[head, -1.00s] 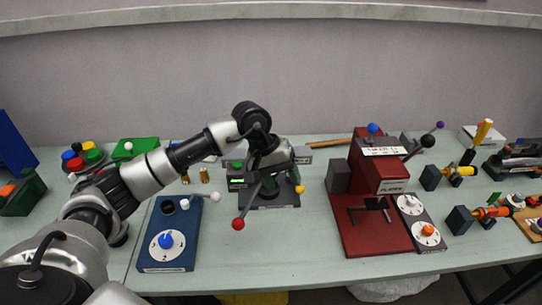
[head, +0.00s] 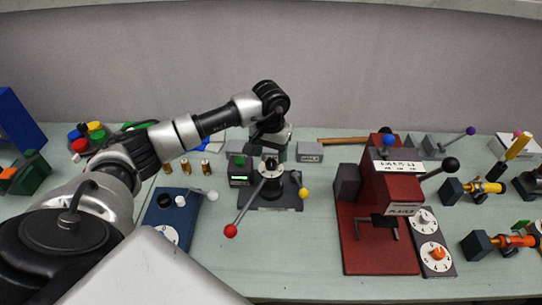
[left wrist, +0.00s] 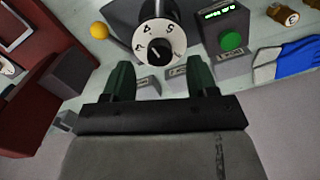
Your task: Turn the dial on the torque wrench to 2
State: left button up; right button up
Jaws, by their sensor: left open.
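A white numbered dial (left wrist: 162,45) with a black centre knob shows in the left wrist view, on a dark stand (head: 268,200). In the head view the stand has a red-ball lever (head: 231,230) and a yellow ball (head: 303,193). I cannot tell which object is the torque wrench, nor read the dial's setting surely. My left gripper (left wrist: 160,80) is open and empty, its two green fingers on either side below the dial and apart from it. In the head view its fingertips are hidden behind or above the stand. My right gripper is not in view.
A red press (head: 378,245) with two white dials stands right of the stand. A blue base (head: 160,215) with a white-ball lever is at left. A small green-button display (head: 239,172) adjoins the stand. Yellow (head: 485,188) and orange (head: 510,241) tools lie at far right.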

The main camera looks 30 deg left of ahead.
aim_at(271, 162)
pick_arm(q)
notch_tip(271, 162, down, 4)
jog(key=shift+w+r+p, duration=0.1)
jog(key=shift+r+p, duration=0.1)
jog(key=shift+p, duration=0.2)
jog(key=shift+f, duration=0.1)
jog(key=shift+c, duration=2.2)
jog(key=c, duration=0.5)
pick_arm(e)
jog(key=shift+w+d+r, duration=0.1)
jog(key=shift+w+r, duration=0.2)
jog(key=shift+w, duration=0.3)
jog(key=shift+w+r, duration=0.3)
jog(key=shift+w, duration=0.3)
